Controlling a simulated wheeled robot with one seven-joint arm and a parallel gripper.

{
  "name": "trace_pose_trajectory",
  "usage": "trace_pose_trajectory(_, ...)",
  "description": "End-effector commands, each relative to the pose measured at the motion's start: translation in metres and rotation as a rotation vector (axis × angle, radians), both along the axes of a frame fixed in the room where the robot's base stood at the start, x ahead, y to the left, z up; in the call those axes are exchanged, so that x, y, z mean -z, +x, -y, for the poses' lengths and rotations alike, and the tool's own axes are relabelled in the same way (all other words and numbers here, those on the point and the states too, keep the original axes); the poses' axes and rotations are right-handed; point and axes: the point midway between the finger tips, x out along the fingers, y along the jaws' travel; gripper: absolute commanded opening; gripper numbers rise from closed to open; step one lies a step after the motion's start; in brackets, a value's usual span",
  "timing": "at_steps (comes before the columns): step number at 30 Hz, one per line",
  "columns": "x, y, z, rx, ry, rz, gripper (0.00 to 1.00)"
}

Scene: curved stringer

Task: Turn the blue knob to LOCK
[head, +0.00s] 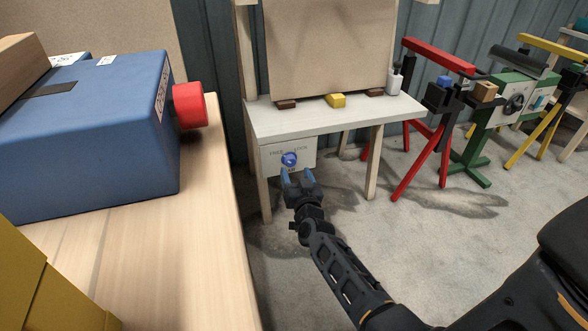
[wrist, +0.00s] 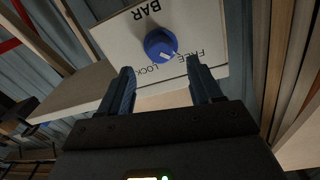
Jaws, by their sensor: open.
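The blue knob (head: 289,159) sits on a white panel (head: 306,166) under the front edge of a small table. The panel reads FREE at upper left and LOCK at upper right in the head view. In the wrist view the knob (wrist: 160,43) and panel (wrist: 120,40) appear turned over, with BAR on the far side. A pale mark on the knob seems to point toward the FREE side. My gripper (head: 297,177) is open and empty, just in front of the panel. In the wrist view its fingers (wrist: 160,70) are apart, with the knob beyond and between them.
A wooden workbench (head: 150,260) with a blue box (head: 90,140) and red cylinder (head: 190,105) stands at left. The table (head: 340,117) carries a yellow block (head: 336,100) and a white bottle (head: 394,82). A red stand (head: 415,155) is at right. Open floor lies between.

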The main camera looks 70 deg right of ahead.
Motion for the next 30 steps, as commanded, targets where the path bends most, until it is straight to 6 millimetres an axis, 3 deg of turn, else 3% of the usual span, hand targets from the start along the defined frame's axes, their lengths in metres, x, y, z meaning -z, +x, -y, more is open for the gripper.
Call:
trace_pose_trajectory(9,0.001,0.025,0.034,0.000,-0.001,0.000,0.64)
trace_pose_trajectory(20,0.000,0.028,0.038,0.000,0.001,-0.001,0.64)
trace_pose_trajectory(30,0.000,0.028,0.038,0.000,0.001,-0.001,0.34)
